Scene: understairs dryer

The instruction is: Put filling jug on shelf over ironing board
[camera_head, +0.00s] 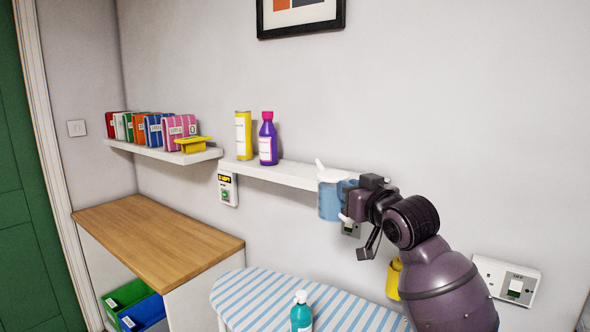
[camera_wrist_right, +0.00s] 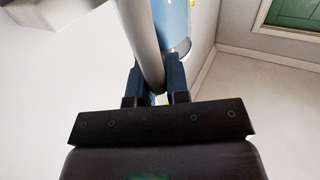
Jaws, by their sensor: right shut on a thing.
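The filling jug (camera_head: 329,199) is blue and translucent with a pale spout and handle. In the head view it is upright in front of the right end of the white shelf (camera_head: 285,173). My right gripper (camera_head: 352,200) is shut on the jug's handle. The right wrist view shows both fingers (camera_wrist_right: 158,88) closed around the pale handle (camera_wrist_right: 142,45), with the blue jug body (camera_wrist_right: 172,20) beyond. I cannot tell whether the jug touches the shelf. The striped ironing board (camera_head: 280,298) lies below. My left gripper is not in view.
A yellow container (camera_head: 243,135) and a purple bottle (camera_head: 267,139) stand on the shelf's left part; its right part looks clear. A teal bottle (camera_head: 301,314) stands on the ironing board. A wall switch (camera_head: 507,281) is at right.

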